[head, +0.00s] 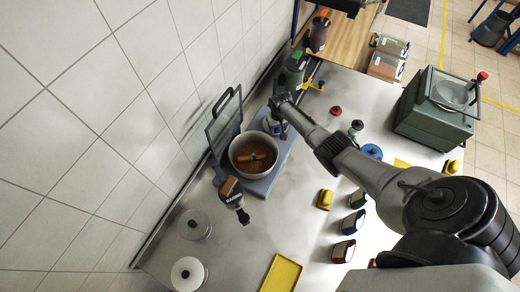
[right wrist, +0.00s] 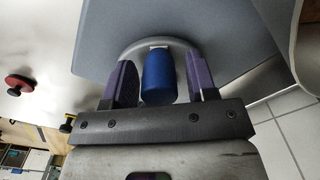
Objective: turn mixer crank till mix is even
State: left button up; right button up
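The mixer bowl (head: 233,146) stands on a grey-blue base (head: 264,185) near the wall. The mix (head: 244,147) in it is dark brown, with lighter orange-brown bar shapes in the middle; I cannot tell whether these are paddles or lumps. My right gripper (head: 278,104) is by the bowl's upper right side. In the right wrist view the blue crank handle (right wrist: 159,76) stands between the fingers of my right gripper (right wrist: 161,78), with a narrow gap on each side. The crank is mostly hidden by my gripper in the head view. My left gripper is not in view.
A dark-framed clear panel (head: 224,118) stands behind the bowl. Pale round lids (head: 188,273), a yellow tray (head: 282,274) and several small jars stand on the steel table. A green machine (head: 432,120) is at the right.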

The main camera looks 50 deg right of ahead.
jog(key=shift+o, duration=0.9)
jog(key=shift+r, duration=2.2)
notch_tip(320, 180, up, 2)
jog(key=shift+r, duration=0.35)
